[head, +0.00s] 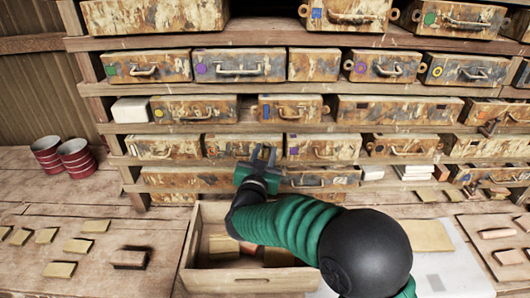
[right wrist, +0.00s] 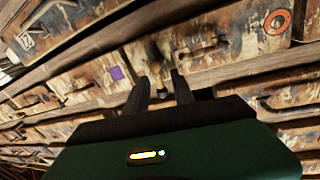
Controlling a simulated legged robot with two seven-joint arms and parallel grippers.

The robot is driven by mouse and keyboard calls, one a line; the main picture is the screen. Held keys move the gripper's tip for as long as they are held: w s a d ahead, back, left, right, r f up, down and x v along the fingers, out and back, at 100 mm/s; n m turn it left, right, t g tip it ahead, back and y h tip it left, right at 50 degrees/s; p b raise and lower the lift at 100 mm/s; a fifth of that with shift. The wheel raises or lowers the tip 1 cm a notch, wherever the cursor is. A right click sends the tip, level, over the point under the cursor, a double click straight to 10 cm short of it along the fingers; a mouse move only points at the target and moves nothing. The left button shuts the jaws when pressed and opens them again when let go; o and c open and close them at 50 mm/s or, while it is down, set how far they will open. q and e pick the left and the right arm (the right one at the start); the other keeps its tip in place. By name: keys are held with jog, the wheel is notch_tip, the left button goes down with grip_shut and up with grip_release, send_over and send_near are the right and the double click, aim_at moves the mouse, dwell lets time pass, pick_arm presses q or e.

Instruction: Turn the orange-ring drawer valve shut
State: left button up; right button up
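In the right wrist view an orange ring (right wrist: 277,22) marks a rusty, paint-worn drawer front with a handle (right wrist: 200,50). A dark, blurred knob-like part (right wrist: 157,52) shows on this front, just beyond my fingertips; it looks like the valve, but its turn position cannot be made out. My right gripper (right wrist: 160,80) is open, its two dark fingers apart and pointing at the drawer front. In the head view my right gripper (head: 263,154) is at the fourth drawer row, covering part of it. I cannot tell whether the fingers touch the valve. My left gripper is out of view.
Below my right arm an open wooden box (head: 190,262) holds a few blocks. Red-and-white cans (head: 76,158) stand at left, and tan tiles (head: 94,226) lie across the bench. A wooden tray (head: 490,262) is at right.

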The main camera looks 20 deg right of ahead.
grip_shut()
jog(key=shift+r, duration=0.1)
dwell(0.4)
jog(key=shift+s+d+f+m+g+y+b, duration=0.15)
jog(key=shift+d+f+m+y+b, duration=0.35)
jog(key=shift+m+b, duration=1.65)
jog(key=shift+s+d+f+m+g+y+b, duration=0.1)
jog(key=shift+d+f+m+g+y+b, duration=0.4)
jog(key=shift+m+b, duration=1.6)
jog(key=shift+s+d+f+m+t+y+b, duration=0.2)
jog(key=shift+m+y+b, duration=0.8)
jog(key=shift+m, duration=2.05)
jog(key=shift+w+h+b, duration=0.1)
jog(key=shift+h+b, duration=0.2)
